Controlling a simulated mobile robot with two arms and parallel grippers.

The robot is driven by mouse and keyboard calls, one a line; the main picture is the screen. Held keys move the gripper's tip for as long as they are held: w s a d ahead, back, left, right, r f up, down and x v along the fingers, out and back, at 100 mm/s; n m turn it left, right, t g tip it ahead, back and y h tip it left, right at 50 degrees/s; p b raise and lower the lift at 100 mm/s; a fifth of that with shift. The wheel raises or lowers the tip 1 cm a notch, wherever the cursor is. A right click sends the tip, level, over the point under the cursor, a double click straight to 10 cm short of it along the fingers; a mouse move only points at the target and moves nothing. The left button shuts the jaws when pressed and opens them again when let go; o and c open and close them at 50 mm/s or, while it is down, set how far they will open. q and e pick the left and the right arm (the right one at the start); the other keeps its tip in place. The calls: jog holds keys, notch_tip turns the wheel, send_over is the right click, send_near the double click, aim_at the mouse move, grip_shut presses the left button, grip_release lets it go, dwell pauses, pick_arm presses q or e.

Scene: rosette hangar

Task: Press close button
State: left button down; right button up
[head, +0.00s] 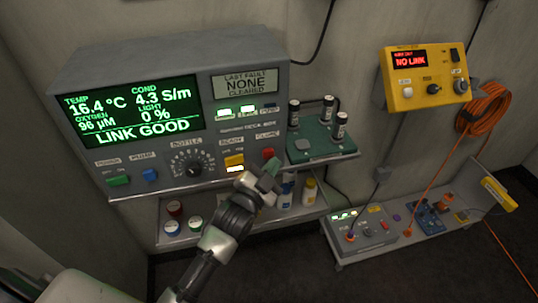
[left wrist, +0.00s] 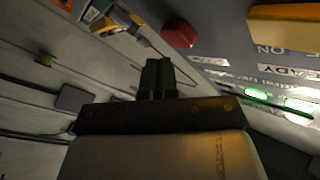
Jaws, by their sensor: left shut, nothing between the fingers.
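The close button is a red button (head: 268,153) at the lower right of the grey deck box (head: 150,55), under a label that reads CLOSE. It also shows in the left wrist view as a red round cap (left wrist: 179,34), above and right of my fingertips. My left gripper (head: 268,172) is shut and empty, just below the red button in the head view. In the left wrist view its dark fingers (left wrist: 157,74) are together, with a visible gap to the button. My right gripper is in neither view.
A lit yellow switch (head: 234,161) sits left of the red button. A shelf with a green board (head: 322,143) and several dark cylinders is to the right. Bottles stand on a lower shelf, including a yellow one (head: 309,191). A yellow box (head: 428,75) reads NO LINK.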

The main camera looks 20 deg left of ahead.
pick_arm(q)
jog(key=shift+w, duration=0.1)
jog(key=shift+w+a, duration=0.25)
jog(key=shift+w, duration=0.05)
jog(key=shift+w+a, duration=0.25)
jog(key=shift+w, duration=0.1)
dwell(0.8)
jog(key=shift+s, duration=0.1)
jog(key=shift+s+d+p, duration=0.5)
jog(key=shift+s, duration=0.15)
jog(key=s+d+p, duration=0.1)
jog(key=s, duration=0.1)
jog(key=s+d, duration=0.1)
jog(key=s, duration=0.1)
jog(key=shift+d+p, duration=0.35)
jog(key=shift+d, duration=0.05)
